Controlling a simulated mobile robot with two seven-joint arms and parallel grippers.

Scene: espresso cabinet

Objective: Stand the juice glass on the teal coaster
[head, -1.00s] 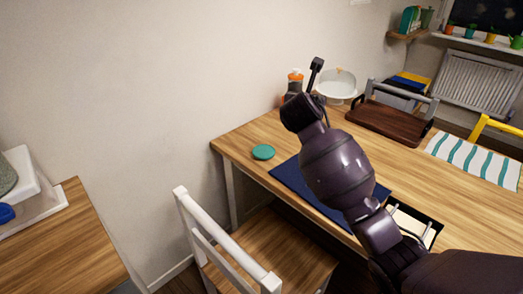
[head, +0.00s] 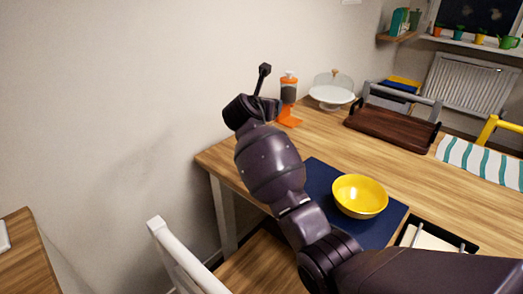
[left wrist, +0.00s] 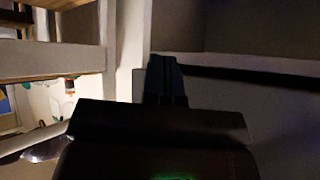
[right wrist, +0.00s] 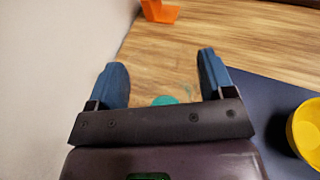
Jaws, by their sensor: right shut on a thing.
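The teal coaster (right wrist: 165,100) shows between the fingers of my right gripper (right wrist: 162,72) in the right wrist view, partly hidden by the gripper body. In the head view my right arm covers it. The right fingers stand apart, shut on the juice glass, which is clear and shows only as a faint outline between them. I cannot tell whether the glass touches the coaster. My left gripper (left wrist: 165,65) is shut and empty, low beside furniture in the left wrist view, and out of the head view.
A yellow bowl (head: 360,196) sits on a navy mat (head: 318,182), right of my right arm. An orange dispenser (head: 289,98), a domed cake stand (head: 332,92) and a dark tray (head: 392,128) stand farther back. A white chair (head: 178,258) is in front.

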